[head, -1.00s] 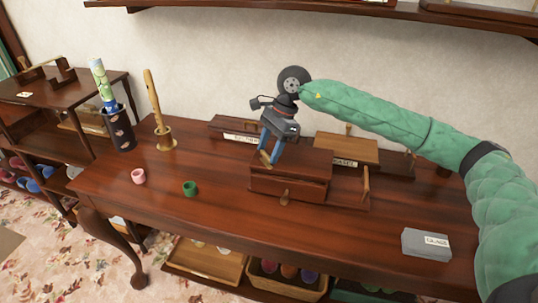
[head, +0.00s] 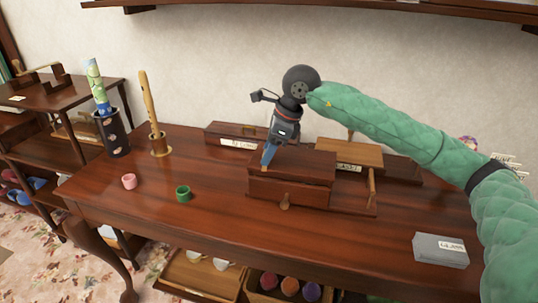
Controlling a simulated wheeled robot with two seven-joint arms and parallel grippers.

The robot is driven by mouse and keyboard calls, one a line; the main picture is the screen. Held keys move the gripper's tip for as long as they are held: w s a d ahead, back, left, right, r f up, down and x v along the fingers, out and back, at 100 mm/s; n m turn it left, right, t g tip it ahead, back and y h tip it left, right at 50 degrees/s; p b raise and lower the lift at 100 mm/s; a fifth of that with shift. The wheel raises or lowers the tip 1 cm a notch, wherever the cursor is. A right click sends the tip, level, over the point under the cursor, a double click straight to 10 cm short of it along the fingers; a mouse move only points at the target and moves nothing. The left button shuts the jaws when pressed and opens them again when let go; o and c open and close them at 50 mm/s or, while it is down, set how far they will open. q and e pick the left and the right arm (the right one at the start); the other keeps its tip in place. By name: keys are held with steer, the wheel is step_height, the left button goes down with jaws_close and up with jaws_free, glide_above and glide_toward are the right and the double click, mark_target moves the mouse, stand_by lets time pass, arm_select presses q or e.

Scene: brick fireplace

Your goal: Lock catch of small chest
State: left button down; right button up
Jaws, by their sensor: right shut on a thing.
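The small chest (head: 305,190) is a dark reddish-brown wooden box at the middle of the table, with its lid down. A small wooden catch-like piece (head: 285,201) hangs at the middle of its front. My right gripper (head: 267,160) points down at the chest's left top edge, its blue fingers close together. A small pale wooden piece (head: 264,169) shows at the fingertips, mostly hidden by them. I cannot tell whether that piece is joined to the chest. My left gripper is not in view.
Labelled wooden boxes (head: 361,154) stand behind the chest. A grey box (head: 440,251) lies at the front right. The table (head: 335,240) is clear in front of the chest.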

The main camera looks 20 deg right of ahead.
steer(key=shift+s+m+t+b, duration=0.1)
steer(key=shift+m+t+b, duration=0.2)
steer(key=shift+m+b, duration=0.5)
steer(key=o, duration=1)
steer(key=shift+v, duration=3.9)
steer(key=shift+a, duration=0.1)
